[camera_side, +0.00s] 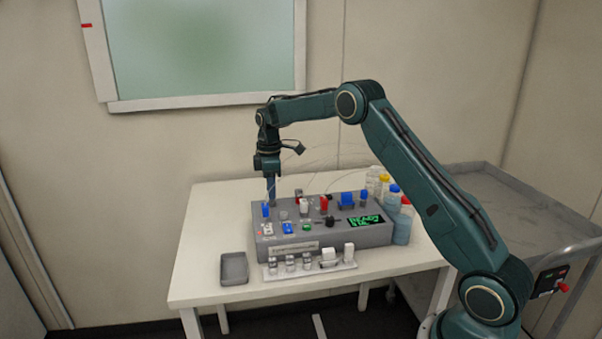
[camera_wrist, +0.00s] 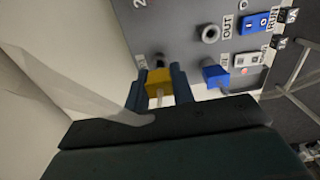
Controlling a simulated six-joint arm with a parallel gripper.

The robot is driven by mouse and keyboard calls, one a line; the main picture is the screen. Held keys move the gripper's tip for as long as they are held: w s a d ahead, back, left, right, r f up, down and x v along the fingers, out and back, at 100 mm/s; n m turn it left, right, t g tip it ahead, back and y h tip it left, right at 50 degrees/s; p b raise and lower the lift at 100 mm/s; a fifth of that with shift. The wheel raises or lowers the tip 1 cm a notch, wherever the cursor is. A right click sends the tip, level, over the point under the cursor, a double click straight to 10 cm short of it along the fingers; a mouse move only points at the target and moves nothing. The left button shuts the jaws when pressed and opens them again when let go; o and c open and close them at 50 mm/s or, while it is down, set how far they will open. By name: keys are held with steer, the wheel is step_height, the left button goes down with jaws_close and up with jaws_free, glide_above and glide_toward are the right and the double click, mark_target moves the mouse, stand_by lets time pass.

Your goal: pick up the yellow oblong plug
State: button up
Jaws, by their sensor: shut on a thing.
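The yellow oblong plug (camera_wrist: 158,86) shows in the wrist view between the two fingers of my gripper (camera_wrist: 157,92). The fingers are shut on it, one on each side. It is close to the grey panel of the device, and I cannot tell whether it is still seated there. In the side view my gripper (camera_side: 271,190) points down at the back left of the grey device (camera_side: 325,237); the plug cannot be made out there.
A blue plug (camera_wrist: 214,76) stands just right of my gripper, near a socket marked OUT (camera_wrist: 210,34). A grey tray (camera_side: 234,268), a white rack (camera_side: 310,269) of small vials and bottles (camera_side: 402,225) surround the device. The white table (camera_side: 200,240) is clear at left.

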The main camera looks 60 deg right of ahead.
step_height(320, 180, up, 17)
steer(key=shift+r, duration=0.15)
stand_by(0.4)
